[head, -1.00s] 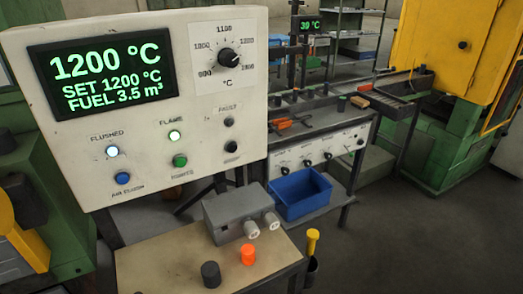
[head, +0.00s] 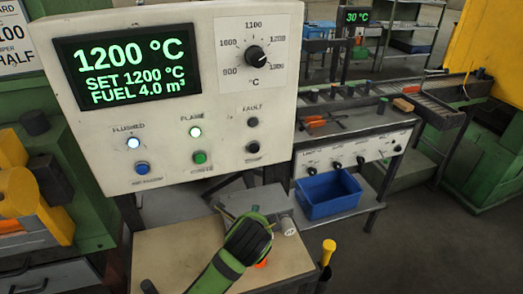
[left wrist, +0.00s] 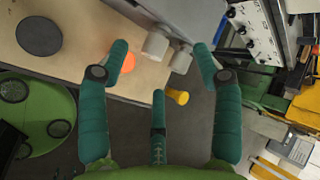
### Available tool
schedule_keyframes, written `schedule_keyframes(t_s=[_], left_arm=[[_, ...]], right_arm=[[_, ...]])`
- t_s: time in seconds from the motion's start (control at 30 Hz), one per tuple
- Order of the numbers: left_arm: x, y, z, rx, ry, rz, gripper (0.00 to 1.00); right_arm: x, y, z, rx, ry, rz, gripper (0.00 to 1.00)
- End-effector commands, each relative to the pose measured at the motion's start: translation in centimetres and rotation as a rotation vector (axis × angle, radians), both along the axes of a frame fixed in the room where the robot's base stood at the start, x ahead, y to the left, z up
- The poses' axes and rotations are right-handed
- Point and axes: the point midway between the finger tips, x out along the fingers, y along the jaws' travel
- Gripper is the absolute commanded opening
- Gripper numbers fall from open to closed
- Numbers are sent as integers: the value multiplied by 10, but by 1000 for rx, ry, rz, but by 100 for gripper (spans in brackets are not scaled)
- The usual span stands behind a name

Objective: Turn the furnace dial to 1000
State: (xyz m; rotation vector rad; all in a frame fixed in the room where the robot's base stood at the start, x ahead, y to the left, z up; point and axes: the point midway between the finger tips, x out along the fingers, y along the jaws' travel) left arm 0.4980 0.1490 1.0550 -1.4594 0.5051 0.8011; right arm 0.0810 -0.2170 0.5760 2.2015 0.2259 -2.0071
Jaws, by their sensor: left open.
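The furnace dial (head: 256,57) is a black round knob on a white scale plate at the upper right of the furnace panel (head: 225,110). Its pointer mark appears turned up and right, towards 1200. The display (head: 125,72) reads 1200 °C, SET 1200 °C and FUEL 4.0 m³. My left gripper (head: 246,214) is below the panel, over the small table and well apart from the dial. In the left wrist view its green fingers (left wrist: 160,52) are spread wide with nothing held. The dial is not in that view. My right gripper is not in view.
A blue bin (head: 328,195) sits right. The space before the panel is clear.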

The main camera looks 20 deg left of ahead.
Motion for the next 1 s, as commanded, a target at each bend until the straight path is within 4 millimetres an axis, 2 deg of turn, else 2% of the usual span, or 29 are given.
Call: schedule_keyframes(t_s=[0.03, 0.17, 0.2, 0.27, 0.3, 0.4, 0.5, 0.6, 0.7, 0.83, 1.0], left_arm=[[23, -3, 34, 122, -48, -80, 65], [62, -6, 113, 467, -118, -247, 65], [71, -6, 139, 578, -133, -283, 65], [82, -6, 179, 747, -149, -324, 65], [87, -6, 205, 858, -153, -343, 65], [93, -4, 266, 1110, -142, -359, 65], [93, -3, 313, 1304, -113, -350, 65], [90, -1, 344, 1427, -81, -334, 65], [88, 0, 359, 1487, -60, -323, 65], [96, 6, 365, 1504, -49, -322, 65], [117, 21, 366, 1500, -49, -323, 65]], right_arm=[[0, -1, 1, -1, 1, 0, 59], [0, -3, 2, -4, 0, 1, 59], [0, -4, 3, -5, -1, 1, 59], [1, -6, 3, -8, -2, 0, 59], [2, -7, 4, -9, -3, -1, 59], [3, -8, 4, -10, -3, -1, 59], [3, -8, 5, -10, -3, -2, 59], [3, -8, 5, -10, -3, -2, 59], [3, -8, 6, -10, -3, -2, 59], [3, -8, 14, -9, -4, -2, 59], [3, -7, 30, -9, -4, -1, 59]])
